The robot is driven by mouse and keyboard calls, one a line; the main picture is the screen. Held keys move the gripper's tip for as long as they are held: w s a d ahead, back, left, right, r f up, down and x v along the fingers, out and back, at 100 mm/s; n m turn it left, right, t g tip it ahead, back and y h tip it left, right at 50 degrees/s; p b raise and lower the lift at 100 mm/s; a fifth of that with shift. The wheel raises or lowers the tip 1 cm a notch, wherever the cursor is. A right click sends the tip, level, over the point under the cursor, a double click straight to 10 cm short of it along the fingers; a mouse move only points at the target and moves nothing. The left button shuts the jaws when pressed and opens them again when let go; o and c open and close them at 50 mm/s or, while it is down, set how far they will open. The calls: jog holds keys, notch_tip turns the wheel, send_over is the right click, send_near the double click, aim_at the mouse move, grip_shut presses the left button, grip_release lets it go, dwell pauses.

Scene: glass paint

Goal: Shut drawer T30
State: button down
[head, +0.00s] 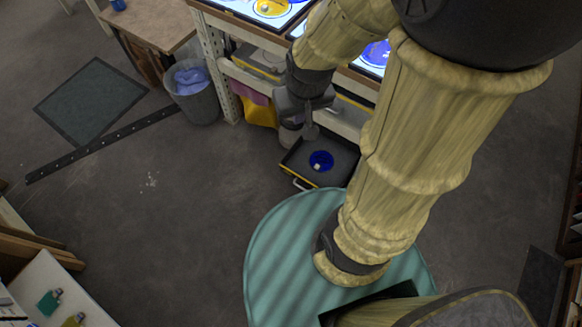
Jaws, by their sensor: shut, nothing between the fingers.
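An open drawer (333,174) with a dark inside and yellow edging sticks out low from the bench, with a light handle (301,184) on its front. I cannot read a label on it. A round blue thing (321,160) with a small pale piece on it lies inside. My gripper (311,132) is shut and empty. In the picture it lies at the drawer's back left part, pointing down; I cannot tell whether it touches the drawer. My arm hides part of the bench behind and to the right of the drawer.
A grey bin (194,104) with a blue liner stands left of the bench (213,50). Yellow and pink cloths (258,108) hang beside the drawer. A dark mat (90,100) and a long dark strip (100,143) lie on the floor.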

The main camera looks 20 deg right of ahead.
jog(key=shift+w, duration=0.1)
jog(key=shift+r, duration=0.1)
notch_tip(320, 180, down, 39)
jog(key=w+n+g+h+b, duration=0.25)
jog(key=n+h+b, duration=0.65)
jog(key=b, duration=1.9)
jog(key=w+a+f+n+t+b, duration=0.2)
jog(key=f+n+b, duration=0.3)
jog(key=f, duration=0.5)
jog(key=w+a+f+n+t+b, duration=0.2)
jog(key=f+n+b, duration=0.4)
jog(key=f+b, duration=0.3)
jog(key=w+a+f+n+t+b, duration=0.2)
jog(key=w+f+n+t+b, duration=0.1)
jog(key=f+b, duration=0.5)
notch_tip(320, 180, down, 3)
jog(key=w+n, duration=0.1)
jog(key=n, duration=0.1)
jog(key=shift+w+a+n, duration=0.25)
jog(key=shift+n, duration=0.05)
